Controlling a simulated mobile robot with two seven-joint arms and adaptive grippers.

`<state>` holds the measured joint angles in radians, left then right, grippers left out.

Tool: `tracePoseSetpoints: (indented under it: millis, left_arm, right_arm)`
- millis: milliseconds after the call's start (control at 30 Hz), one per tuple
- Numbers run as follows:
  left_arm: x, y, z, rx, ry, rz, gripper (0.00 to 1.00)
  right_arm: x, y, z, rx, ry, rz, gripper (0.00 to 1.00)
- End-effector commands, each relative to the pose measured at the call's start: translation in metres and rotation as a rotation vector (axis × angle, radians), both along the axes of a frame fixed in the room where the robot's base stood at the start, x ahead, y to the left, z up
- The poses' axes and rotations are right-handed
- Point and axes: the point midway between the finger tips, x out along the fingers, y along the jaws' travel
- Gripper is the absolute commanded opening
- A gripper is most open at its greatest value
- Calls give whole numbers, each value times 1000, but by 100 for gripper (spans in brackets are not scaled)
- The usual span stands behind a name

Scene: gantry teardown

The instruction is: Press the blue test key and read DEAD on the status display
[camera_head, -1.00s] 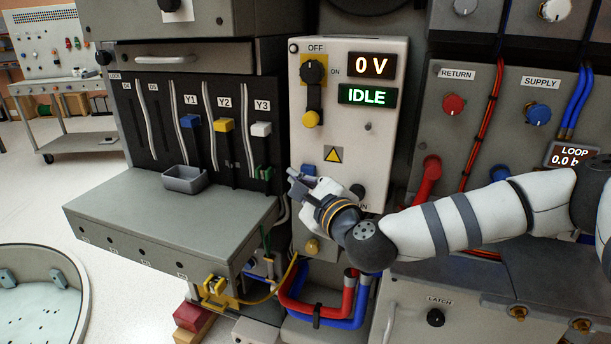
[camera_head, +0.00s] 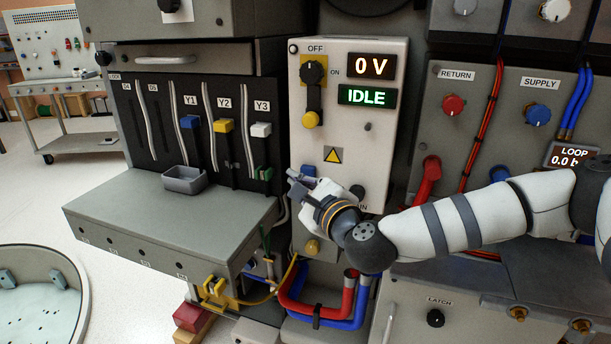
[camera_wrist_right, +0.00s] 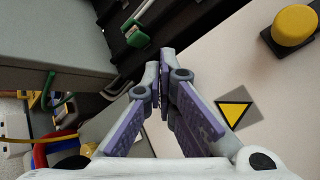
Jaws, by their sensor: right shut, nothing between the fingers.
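The status display (camera_head: 367,95) on the pale panel (camera_head: 392,150) shows green IDLE, below a 0 V readout (camera_head: 371,66). A small blue key (camera_head: 308,171) shows at the panel's lower left, just behind my right gripper (camera_head: 295,181), which partly covers it. In the right wrist view the right gripper's fingers (camera_wrist_right: 160,75) are together with nothing between them, beside the panel. The blue key cannot be made out there; I cannot tell whether the fingertips touch it. My left gripper is not in view.
A yellow warning triangle (camera_head: 333,155) and a yellow-handled OFF/ON switch (camera_head: 311,118) are above the gripper. A grey shelf with a small tray (camera_head: 184,180) juts out on the left. Red and blue hoses (camera_head: 348,300) run below.

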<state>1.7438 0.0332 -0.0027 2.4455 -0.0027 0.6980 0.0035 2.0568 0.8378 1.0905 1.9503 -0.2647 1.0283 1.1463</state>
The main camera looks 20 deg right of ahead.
Motion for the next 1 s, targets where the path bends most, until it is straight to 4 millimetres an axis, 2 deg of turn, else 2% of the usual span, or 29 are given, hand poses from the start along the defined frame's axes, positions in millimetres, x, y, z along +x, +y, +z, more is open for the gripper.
tracePoseSetpoints:
  millis: [1000]
  left_arm:
    - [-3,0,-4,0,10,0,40]
  right_arm:
    - [11,-9,0,0,0,0,0]
